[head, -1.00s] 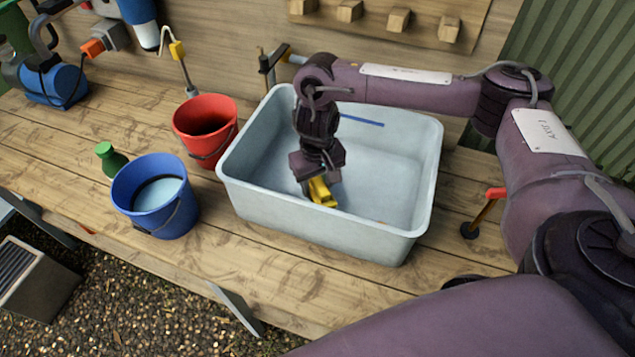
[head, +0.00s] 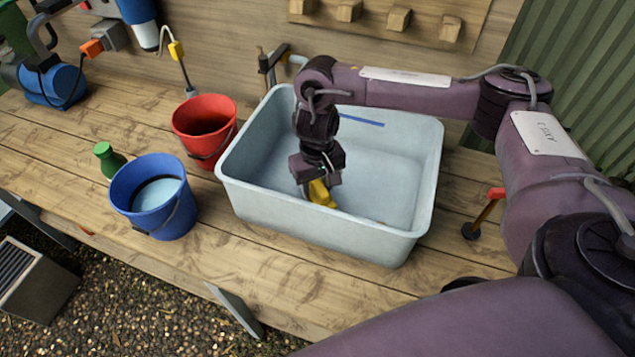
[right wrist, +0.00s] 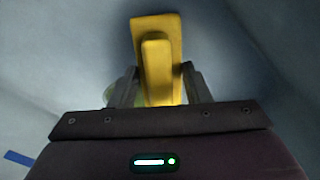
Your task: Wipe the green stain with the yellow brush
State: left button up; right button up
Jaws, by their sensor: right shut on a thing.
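The yellow brush (head: 321,194) is in my right gripper (head: 315,182), low inside the pale blue-grey tub (head: 228,184). In the right wrist view the brush (right wrist: 158,60) stands between the two fingers of the gripper (right wrist: 160,84), which are shut on its yellow handle. Its bristles are hidden, and I cannot tell whether it touches the tub floor. A faint green patch (right wrist: 112,93), perhaps the stain, shows beside the left finger in the right wrist view. In the head view my gripper and the tub's near wall hide that spot. My left gripper is out of view.
A blue stripe (head: 362,120) marks the tub's inside. Left of the tub stand a red bucket (head: 207,118), a blue bucket (head: 165,220) with pale contents and a green bottle (head: 108,158). A red-handled tool (head: 484,213) lies to the right. The bench front is clear.

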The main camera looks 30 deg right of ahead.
jog(key=shift+f, duration=0.7)
jog(key=shift+w+d, duration=0.1)
